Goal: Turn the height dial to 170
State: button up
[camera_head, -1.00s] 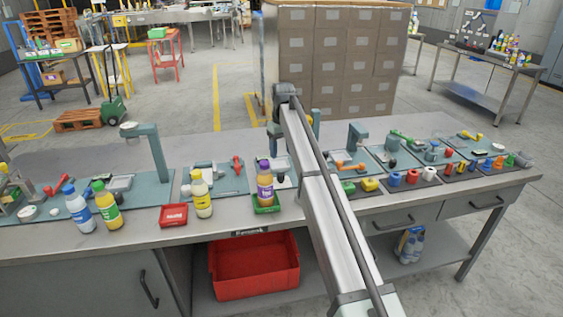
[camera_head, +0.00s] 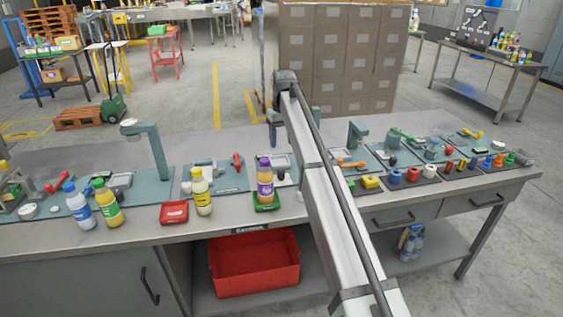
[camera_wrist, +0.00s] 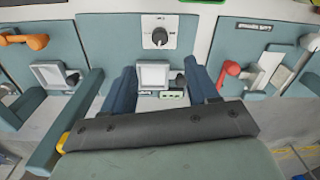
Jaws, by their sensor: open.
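In the wrist view a dial (camera_wrist: 159,36) shows as a dark round knob on a white plate with markings around it. The plate is on a teal panel, and the markings are too small to read. My gripper (camera_wrist: 155,84) is open, with its two dark blue fingers apart and nothing between them but the view of a small light screen (camera_wrist: 154,75) below the dial. The fingertips lie short of the dial in the picture, and I see no contact.
Neighbouring teal panels carry an orange handle (camera_wrist: 36,41) and a red-orange lever (camera_wrist: 231,68). On the bench stand a purple-labelled bottle (camera_head: 265,180) on a green tray, a yellow bottle (camera_head: 200,190) and a red tray (camera_head: 174,212). A red bin (camera_head: 255,262) is below.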

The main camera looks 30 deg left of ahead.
aim_at(281, 171)
notch_tip(281, 171, down, 14)
jog(key=m, duration=0.9)
jog(key=shift+a, duration=0.15)
dwell(0.4)
